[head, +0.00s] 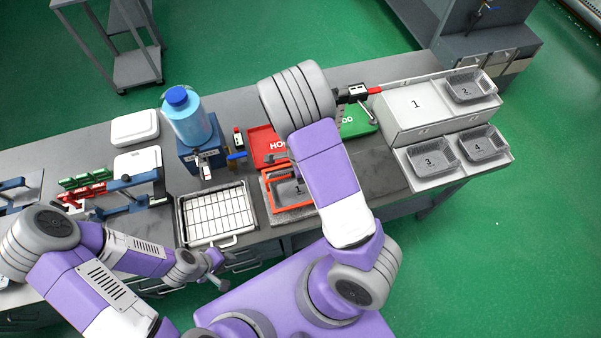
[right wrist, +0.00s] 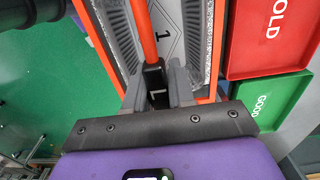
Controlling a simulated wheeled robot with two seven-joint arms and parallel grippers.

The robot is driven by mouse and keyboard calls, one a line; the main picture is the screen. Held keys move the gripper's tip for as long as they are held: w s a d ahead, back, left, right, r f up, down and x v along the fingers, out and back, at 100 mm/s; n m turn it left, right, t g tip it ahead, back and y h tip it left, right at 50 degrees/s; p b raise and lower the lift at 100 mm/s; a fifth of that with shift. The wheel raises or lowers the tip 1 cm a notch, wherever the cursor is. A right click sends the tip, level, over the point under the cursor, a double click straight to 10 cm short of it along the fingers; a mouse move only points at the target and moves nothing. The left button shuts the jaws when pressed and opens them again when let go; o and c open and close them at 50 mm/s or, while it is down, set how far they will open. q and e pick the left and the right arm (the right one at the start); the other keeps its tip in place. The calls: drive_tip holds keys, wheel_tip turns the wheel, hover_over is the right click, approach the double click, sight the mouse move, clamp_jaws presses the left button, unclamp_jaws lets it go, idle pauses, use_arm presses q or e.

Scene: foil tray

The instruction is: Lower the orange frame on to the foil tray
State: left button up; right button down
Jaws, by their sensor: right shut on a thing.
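The orange frame (head: 270,199) lies level over the foil tray (head: 279,219) at the middle front of the table. In the right wrist view the orange frame (right wrist: 213,55) runs outside the tray's crinkled silver edge (right wrist: 206,45); I cannot tell whether a small gap is left beneath it. My right gripper (right wrist: 158,88) is shut on the frame's orange bar, above a grey inner surface marked 1. In the head view my right arm hides this gripper and the frame's right part. My left gripper (head: 219,271) is open and empty at the table's front edge, away from the frame.
A white-tiled rack (head: 181,222) stands left of the tray. A red HOLD tray (head: 262,147) and a green GOOD tray (head: 362,122) lie behind it. A blue bottle (head: 190,122) stands back left. Numbered grey bins (head: 433,161) are at right; dark tabletop before them is clear.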

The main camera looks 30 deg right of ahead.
drive_tip(key=b, duration=0.5)
hover_over(301, 190)
drive_tip(key=shift+a+f, duration=0.1)
drive_tip(key=shift+f, duration=2.8)
idle(0.6)
drive_tip(key=c, duration=0.9)
unclamp_jaws()
drive_tip(key=shift+p, duration=0.3)
drive_tip(key=shift+r, duration=0.1)
wheel_tip(301, 190, up, 8)
drive_tip(key=shift+f+p, duration=0.25)
drive_tip(key=shift+p, duration=0.95)
